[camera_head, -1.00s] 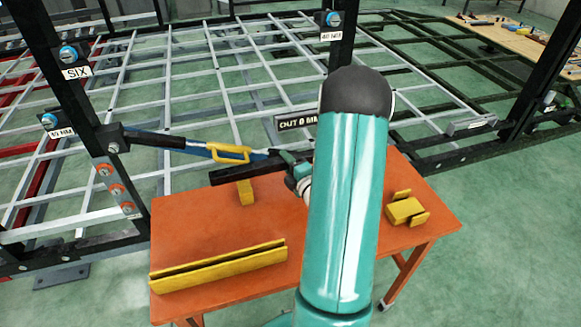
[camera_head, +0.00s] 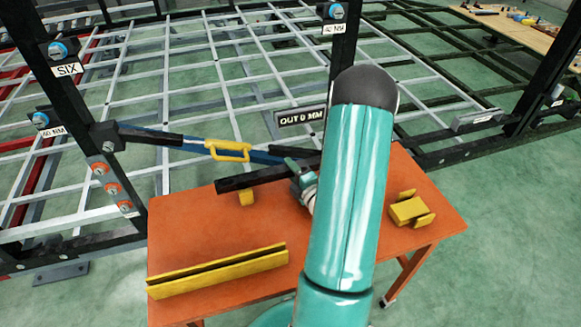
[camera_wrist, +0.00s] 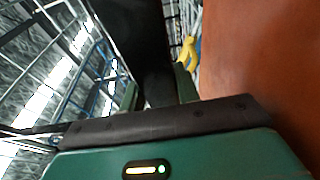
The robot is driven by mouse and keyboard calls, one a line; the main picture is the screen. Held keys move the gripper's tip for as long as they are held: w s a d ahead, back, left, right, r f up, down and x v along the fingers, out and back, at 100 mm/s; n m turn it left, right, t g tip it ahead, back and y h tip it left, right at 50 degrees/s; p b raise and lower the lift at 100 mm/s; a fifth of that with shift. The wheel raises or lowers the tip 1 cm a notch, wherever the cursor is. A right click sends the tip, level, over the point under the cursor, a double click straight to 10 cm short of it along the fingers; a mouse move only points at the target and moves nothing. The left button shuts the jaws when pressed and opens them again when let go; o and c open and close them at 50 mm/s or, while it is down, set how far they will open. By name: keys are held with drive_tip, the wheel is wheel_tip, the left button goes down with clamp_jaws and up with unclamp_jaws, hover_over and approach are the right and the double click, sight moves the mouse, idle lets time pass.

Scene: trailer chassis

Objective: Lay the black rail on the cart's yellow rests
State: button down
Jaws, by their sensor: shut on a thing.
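The black rail (camera_head: 246,181) is held in my gripper (camera_head: 302,172) in the head view, reaching left over the orange cart (camera_head: 200,222). My gripper is shut on the rail; in the wrist view the rail (camera_wrist: 133,40) runs up between the fingers (camera_wrist: 158,92). One yellow rest (camera_head: 246,198) stands under the rail's left part, its top hidden by the rail; I cannot tell whether they touch. Another yellow rest (camera_head: 408,209), with raised sides, is on the cart's right part, clear of the rail. My arm hides part of the cart between.
A long yellow channel (camera_head: 217,272) lies along the cart's front left. A blue bar with a yellow handle (camera_head: 230,151) runs from the black post (camera_head: 88,120) just behind the rail. A grey lattice frame fills the back. A wooden bench (camera_head: 510,38) stands far right.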

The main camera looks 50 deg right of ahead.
drive_tip(key=shift+s+a+r, duration=0.15)
drive_tip(key=shift+r, duration=0.05)
drive_tip(key=shift+f, duration=0.15)
drive_tip(key=c, duration=1)
unclamp_jaws()
drive_tip(key=shift+f, duration=0.15)
drive_tip(key=shift+c, duration=0.2)
drive_tip(key=shift+s, duration=0.25)
drive_tip(key=v, duration=0.7)
